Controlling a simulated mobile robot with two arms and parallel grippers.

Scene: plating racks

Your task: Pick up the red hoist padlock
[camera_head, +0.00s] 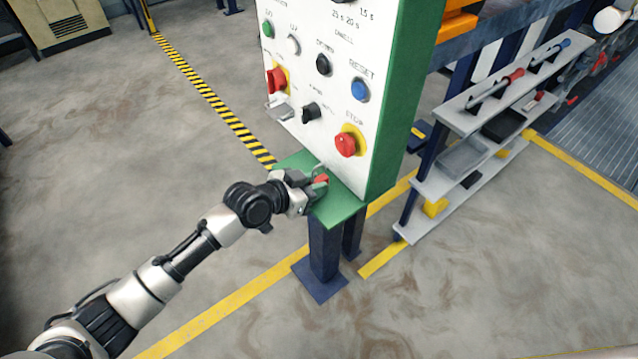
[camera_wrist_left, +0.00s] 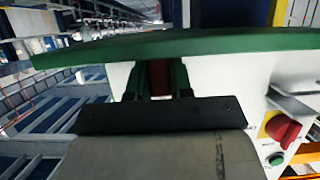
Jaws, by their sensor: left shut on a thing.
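The red padlock (camera_head: 321,179) is at the small green shelf (camera_head: 338,208) at the foot of the white control panel (camera_head: 315,95). My left gripper (camera_head: 317,184) reaches in from the left and is shut on the padlock. In the left wrist view, the padlock (camera_wrist_left: 160,76) shows as a dark red block between the two fingers, close to the green shelf edge (camera_wrist_left: 200,42). The fingers hide part of it. I cannot tell whether it still touches the shelf. My right gripper is not in view.
The panel carries several buttons, a red switch (camera_head: 277,80), a metal hasp (camera_head: 279,111) and a red stop button (camera_head: 345,145). The panel stands on a dark blue post (camera_head: 323,250). A grey shelf rack (camera_head: 455,185) with tools stands to the right.

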